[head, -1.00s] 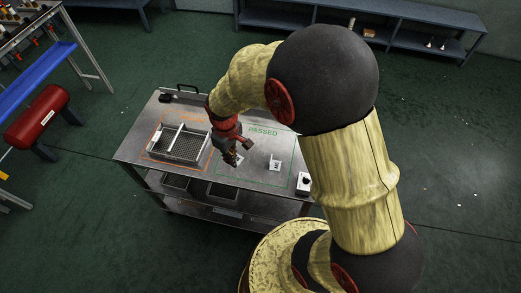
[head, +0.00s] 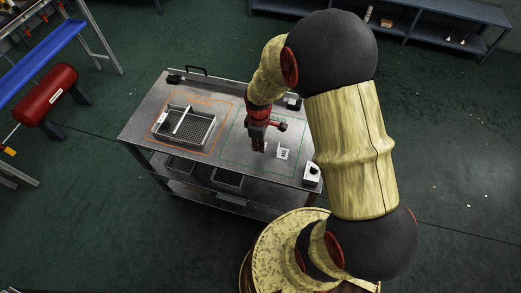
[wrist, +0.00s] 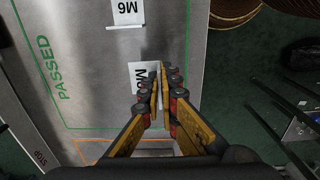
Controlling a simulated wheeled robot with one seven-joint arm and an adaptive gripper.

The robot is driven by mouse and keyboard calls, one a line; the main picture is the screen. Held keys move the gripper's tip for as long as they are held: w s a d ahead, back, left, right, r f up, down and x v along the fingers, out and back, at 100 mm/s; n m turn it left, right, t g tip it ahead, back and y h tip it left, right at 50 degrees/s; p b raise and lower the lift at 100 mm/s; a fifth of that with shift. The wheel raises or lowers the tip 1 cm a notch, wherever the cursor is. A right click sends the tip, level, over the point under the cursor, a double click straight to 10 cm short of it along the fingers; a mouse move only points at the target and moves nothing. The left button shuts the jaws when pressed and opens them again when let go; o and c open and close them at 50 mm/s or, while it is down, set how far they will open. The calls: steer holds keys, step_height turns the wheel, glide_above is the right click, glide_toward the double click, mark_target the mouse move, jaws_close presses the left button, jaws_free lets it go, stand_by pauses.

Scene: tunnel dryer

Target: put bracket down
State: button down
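My gripper (head: 262,148) is over the green-outlined PASSED area, left of a white bracket (head: 282,153) standing on the table. In the wrist view that bracket (wrist: 128,13), marked M6, is at the top edge. My gripper (wrist: 159,72) has its fingers close together on the thin plate of a second white bracket (wrist: 137,78). Its label is partly hidden and starts with M. This held bracket lies inside the green outline as seen from above. Whether it touches the table top I cannot tell.
The metal table (head: 160,108) has an orange-outlined area with a wire-bottomed tray (head: 183,126) on the left. A white stop-button box (head: 311,175) sits at the right front corner. The green area's left part is clear.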

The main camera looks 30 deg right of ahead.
mark_target(261, 154)
steer(key=shift+w+d+f+b, duration=0.15)
steer(key=shift+w+d+f, duration=0.2)
steer(key=shift+f, duration=0.25)
steer(key=shift+w+d+f+b, duration=0.15)
steer(key=shift+w+d+f, duration=0.15)
steer(key=shift+f, duration=0.25)
steer(key=f, duration=0.1)
steer(key=f+b, duration=0.1)
steer(key=f, duration=0.1)
steer(key=shift+w+f, duration=0.2)
steer(key=shift+f, duration=0.05)
steer(key=shift+r, duration=0.1)
steer(key=c, duration=2.6)
jaws_free()
steer(key=shift+f, duration=0.2)
steer(key=o, duration=0.6)
steer(key=shift+c, duration=0.2)
steer(key=shift+r, duration=0.1)
